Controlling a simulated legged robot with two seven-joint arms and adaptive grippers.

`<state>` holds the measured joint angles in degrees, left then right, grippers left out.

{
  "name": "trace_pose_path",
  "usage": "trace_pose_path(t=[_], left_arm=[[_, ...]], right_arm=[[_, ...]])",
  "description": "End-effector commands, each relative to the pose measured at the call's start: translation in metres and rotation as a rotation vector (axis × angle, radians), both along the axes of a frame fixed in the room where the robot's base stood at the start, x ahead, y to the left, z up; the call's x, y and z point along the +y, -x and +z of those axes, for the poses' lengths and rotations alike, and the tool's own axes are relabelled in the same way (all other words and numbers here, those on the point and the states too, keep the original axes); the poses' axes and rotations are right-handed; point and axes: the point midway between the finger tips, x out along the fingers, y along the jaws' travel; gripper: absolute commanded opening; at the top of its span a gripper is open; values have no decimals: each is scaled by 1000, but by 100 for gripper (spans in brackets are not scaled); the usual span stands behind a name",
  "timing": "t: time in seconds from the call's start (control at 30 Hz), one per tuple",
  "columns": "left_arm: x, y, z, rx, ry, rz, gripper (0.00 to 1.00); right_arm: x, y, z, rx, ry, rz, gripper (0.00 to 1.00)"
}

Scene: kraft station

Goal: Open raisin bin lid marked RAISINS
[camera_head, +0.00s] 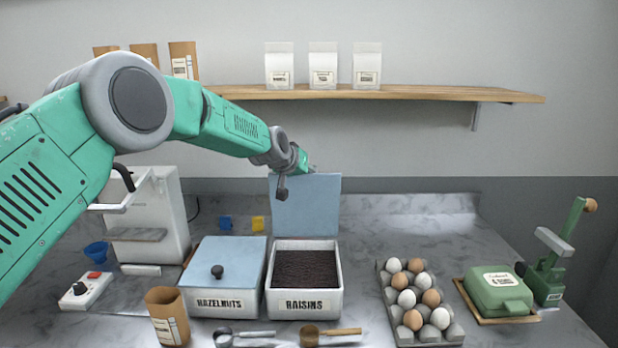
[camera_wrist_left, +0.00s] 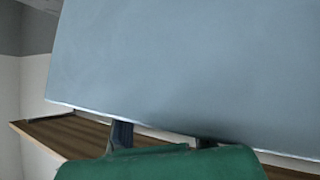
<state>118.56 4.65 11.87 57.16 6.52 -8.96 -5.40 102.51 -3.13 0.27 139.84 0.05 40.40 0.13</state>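The raisin bin (camera_head: 305,304) is a white box marked RAISINS, full of dark raisins (camera_head: 305,268). Its blue-grey lid (camera_head: 310,208) stands about upright at the bin's back edge, so the bin is open. My left gripper (camera_head: 308,168) is at the lid's top edge, with its fingers mostly hidden. In the left wrist view the lid (camera_wrist_left: 190,65) fills most of the picture. The dark fingers (camera_wrist_left: 163,138) show only in part below its edge, and their tips are hidden. My right gripper is not in view.
The shut hazelnut bin (camera_head: 225,303) stands just left. An egg tray (camera_head: 455,333) and green box (camera_head: 497,290) are at the right. A wooden shelf (camera_head: 420,92) runs above the counter.

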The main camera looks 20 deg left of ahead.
Motion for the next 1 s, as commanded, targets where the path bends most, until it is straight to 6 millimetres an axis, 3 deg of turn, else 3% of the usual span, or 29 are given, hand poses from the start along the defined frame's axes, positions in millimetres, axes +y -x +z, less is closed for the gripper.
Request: trace_pose_path(t=[0.53, 0.6, 0.67, 1.0], left_arm=[[8, 0, -8, 11, 2, 6, 0], [9, 1, -8, 12, 2, 6, 28], [8, 1, -9, 13, 2, 5, 44], [4, 2, -10, 18, -2, 2, 44]], right_arm=[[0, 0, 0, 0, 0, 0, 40], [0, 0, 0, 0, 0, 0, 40], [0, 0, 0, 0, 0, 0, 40], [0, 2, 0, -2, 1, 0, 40]])
